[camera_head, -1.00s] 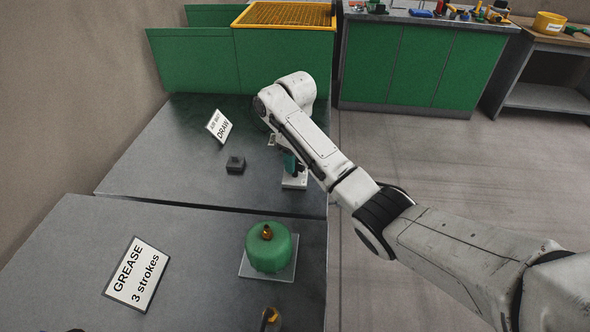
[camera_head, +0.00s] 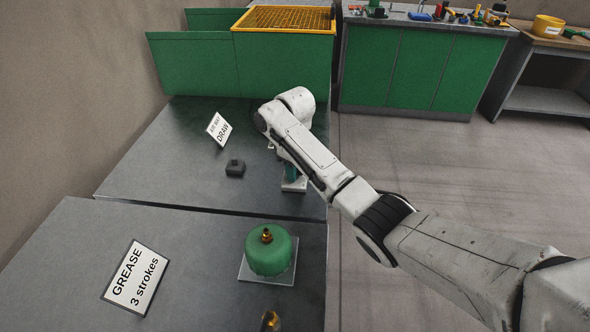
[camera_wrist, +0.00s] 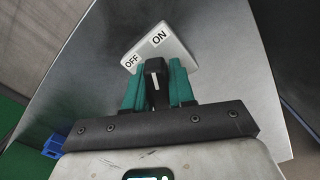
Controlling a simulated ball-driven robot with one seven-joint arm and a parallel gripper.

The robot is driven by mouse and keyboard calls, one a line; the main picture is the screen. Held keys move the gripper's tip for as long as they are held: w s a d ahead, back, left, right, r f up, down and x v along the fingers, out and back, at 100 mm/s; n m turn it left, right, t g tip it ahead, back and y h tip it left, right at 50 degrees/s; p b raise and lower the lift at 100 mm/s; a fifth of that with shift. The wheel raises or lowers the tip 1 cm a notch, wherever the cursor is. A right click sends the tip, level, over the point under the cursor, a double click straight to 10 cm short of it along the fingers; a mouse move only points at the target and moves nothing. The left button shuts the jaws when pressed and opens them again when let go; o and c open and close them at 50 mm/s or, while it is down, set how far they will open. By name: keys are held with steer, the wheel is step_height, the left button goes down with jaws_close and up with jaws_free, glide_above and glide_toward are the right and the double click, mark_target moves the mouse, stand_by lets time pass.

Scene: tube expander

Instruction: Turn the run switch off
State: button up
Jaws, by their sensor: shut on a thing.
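The run switch (camera_wrist: 177,44) shows in the wrist view as a light plate marked OFF on the left and ON on the right, with a black lever (camera_wrist: 155,72) that carries a white line. My gripper (camera_wrist: 156,78) has teal fingers, one on each side of the black lever, and is shut on it. The lever's lower part is hidden by the gripper. In the head view the switch's white plate (camera_head: 294,186) lies on the far grey table, mostly hidden under my arm.
A small dark block (camera_head: 235,168) and a DRAW sign (camera_head: 219,129) stand left of the switch. A green domed part (camera_head: 268,252) and a GREASE sign (camera_head: 136,278) are on the nearer table. A green bin with a yellow grid (camera_head: 285,19) stands behind.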

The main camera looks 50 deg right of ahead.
jaws_close()
steer(key=shift+r+n+p, duration=0.15)
steer(key=shift+n+p, duration=0.7)
steer(key=shift+n, duration=0.15)
steer(key=n+p, duration=0.2)
steer(key=n, duration=0.1)
steer(key=shift+n, duration=0.3)
steer(key=n+p, duration=0.2)
steer(key=n, duration=0.4)
steer(key=shift+w, duration=0.1)
steer(key=shift+n, duration=0.3)
steer(key=o, duration=0.8)
jaws_free()
steer(key=shift+c, duration=0.2)
step_height(320, 180, up, 10)
steer(key=shift+r, duration=0.25)
